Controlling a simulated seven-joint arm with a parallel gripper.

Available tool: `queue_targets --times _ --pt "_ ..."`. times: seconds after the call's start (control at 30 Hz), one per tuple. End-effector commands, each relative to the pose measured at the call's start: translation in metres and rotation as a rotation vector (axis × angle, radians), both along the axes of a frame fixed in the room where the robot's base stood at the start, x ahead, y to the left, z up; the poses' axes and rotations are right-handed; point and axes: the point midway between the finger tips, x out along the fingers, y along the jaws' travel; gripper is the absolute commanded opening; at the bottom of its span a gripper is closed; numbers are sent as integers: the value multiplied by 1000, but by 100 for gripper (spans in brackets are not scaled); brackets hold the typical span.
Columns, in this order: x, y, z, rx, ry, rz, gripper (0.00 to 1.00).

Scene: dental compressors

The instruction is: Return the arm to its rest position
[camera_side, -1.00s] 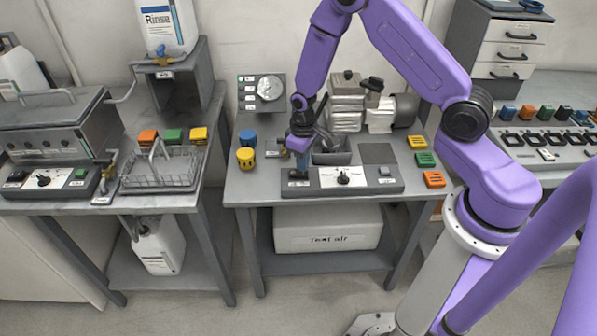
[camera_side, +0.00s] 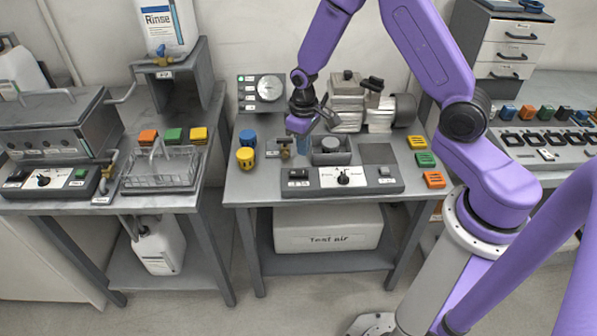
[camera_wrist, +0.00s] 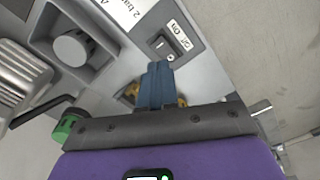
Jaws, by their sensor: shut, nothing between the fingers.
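My gripper (camera_side: 302,148) is raised above the middle bench, over the area behind the left end of the control panel (camera_side: 362,182). Its blue fingers are closed together and empty, and they also show in the wrist view (camera_wrist: 157,84). The black rocker switch (camera_side: 298,174) on the panel is in full view in front of the gripper. In the wrist view the switch (camera_wrist: 164,44) lies just beyond the fingertips, apart from them. My upper arm reaches in from the right.
A brass valve (camera_side: 285,151) and a grey tray with a round part (camera_side: 331,147) are close to the gripper. The compressor (camera_side: 347,103) stands behind. Blue and yellow caps (camera_side: 246,157) sit left; coloured blocks (camera_side: 425,159) sit right. Open air lies above the bench.

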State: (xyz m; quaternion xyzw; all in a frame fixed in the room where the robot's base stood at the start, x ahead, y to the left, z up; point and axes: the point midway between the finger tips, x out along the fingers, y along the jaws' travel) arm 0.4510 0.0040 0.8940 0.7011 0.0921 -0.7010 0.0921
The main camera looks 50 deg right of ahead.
Motion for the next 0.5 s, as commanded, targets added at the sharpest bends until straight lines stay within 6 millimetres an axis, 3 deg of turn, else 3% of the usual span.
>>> queue_targets --times 0.27,0.37,0.5 --pt "-1 2 2 0 -1 8 0" --pt "-8 11 13 1 -3 41 0" --pt "-29 34 42 3 -11 132 0"
